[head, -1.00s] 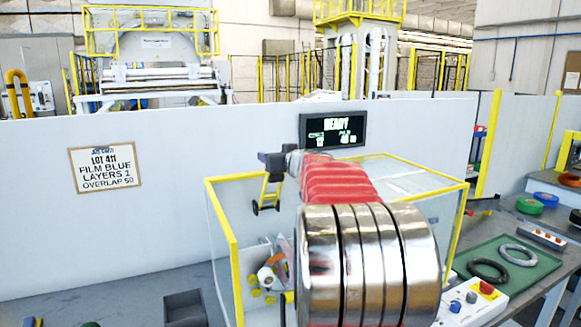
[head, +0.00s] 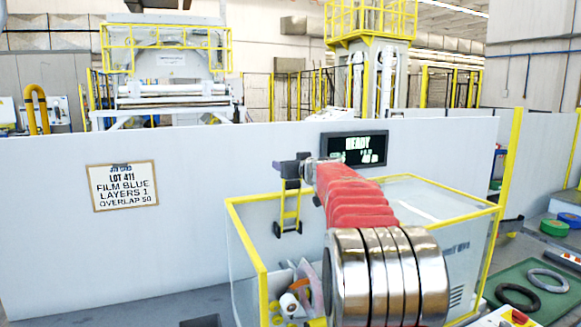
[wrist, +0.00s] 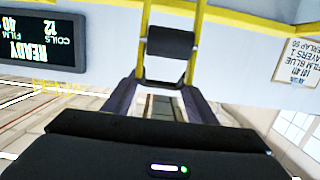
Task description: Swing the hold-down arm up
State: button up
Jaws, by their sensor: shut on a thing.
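The hold-down arm (head: 291,206) is a narrow yellow frame with black parts at its lower end. A dark crossbar (wrist: 162,84) lies between my fingers. My gripper (head: 290,170) is at the upper end of the yellow frame and is shut on it. The fingers also show in the wrist view (wrist: 157,100). The exact contact is partly hidden by the wrist housing.
The clear enclosure (head: 262,282) has yellow edges around the arm. A display (head: 355,148) reading READY and a lot sign (head: 123,186) are on the white wall behind. At right, a green mat (head: 510,272) holds rings, beside a red-button control box (head: 515,318).

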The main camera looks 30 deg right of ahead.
jog(key=shift+s+d+f, duration=0.1)
jog(key=shift+d+f, duration=0.35)
jog(key=shift+f, duration=0.05)
jog(key=o, duration=1.2)
jog(key=shift+o, duration=0.3)
jog(key=shift+a+r, duration=0.15)
jog(key=shift+a, duration=0.05)
jog(key=shift+a+r, duration=0.1)
jog(key=shift+r, duration=0.05)
jog(key=v, duration=1.3)
jog(key=shift+s, duration=0.3)
jog(key=shift+a, duration=0.1)
